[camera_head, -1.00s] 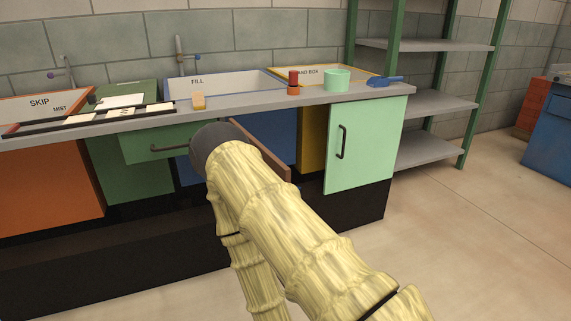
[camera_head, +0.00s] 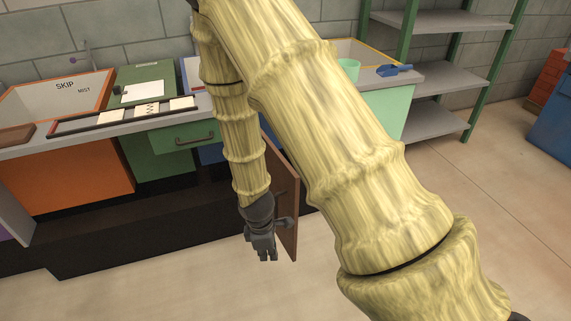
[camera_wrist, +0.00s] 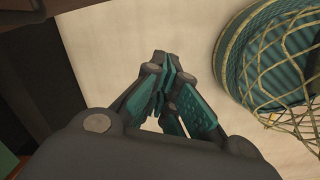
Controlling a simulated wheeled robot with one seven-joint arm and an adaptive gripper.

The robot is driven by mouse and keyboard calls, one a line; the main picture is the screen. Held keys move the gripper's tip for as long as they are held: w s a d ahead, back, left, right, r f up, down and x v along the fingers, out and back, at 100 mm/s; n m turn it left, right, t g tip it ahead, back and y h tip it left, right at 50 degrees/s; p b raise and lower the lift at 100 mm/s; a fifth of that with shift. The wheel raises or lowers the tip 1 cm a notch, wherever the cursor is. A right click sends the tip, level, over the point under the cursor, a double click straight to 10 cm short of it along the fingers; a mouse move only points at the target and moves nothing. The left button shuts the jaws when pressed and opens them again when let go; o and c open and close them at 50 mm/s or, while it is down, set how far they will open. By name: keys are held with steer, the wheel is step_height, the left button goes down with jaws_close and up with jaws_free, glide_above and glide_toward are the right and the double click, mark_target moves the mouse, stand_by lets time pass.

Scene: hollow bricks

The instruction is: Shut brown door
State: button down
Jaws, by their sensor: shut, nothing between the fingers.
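The brown door (camera_head: 287,215) stands open, jutting out from the cabinet row toward me, seen nearly edge-on in the head view. My arm covers part of it and its hinge side. My gripper (camera_head: 262,257) hangs pointing down just left of the door, near its lower front part. I cannot tell whether it touches the door. In the wrist view my gripper (camera_wrist: 170,72) has its teal-padded fingers together with nothing between them, above pale floor.
A green drawer (camera_head: 183,138) with a dark handle sits left of my forearm. An orange cabinet front (camera_head: 75,173) is further left. The counter carries a black-framed card strip (camera_head: 125,115), a mint cup (camera_head: 349,69) and a blue scoop (camera_head: 394,70).

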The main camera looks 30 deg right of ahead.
steer(key=w+d+r+n+h+p, duration=0.1)
steer(key=w+r+n+p, duration=0.2)
steer(key=r, duration=0.6)
steer(key=w+d+r+p, duration=0.2)
steer(key=r+p, duration=0.2)
steer(key=r, duration=0.5)
steer(key=w+d+r+n+h+p, duration=0.1)
steer(key=w+r+n+p, duration=0.2)
steer(key=r, duration=0.6)
steer(key=d+f+p, duration=0.2)
steer(key=d+f, duration=0.4)
steer(key=f, duration=0.3)
steer(key=shift+s+d+f+m+p, duration=0.15)
steer(key=shift+s+f+m+p, duration=0.2)
steer(key=shift+s+m, duration=0.1)
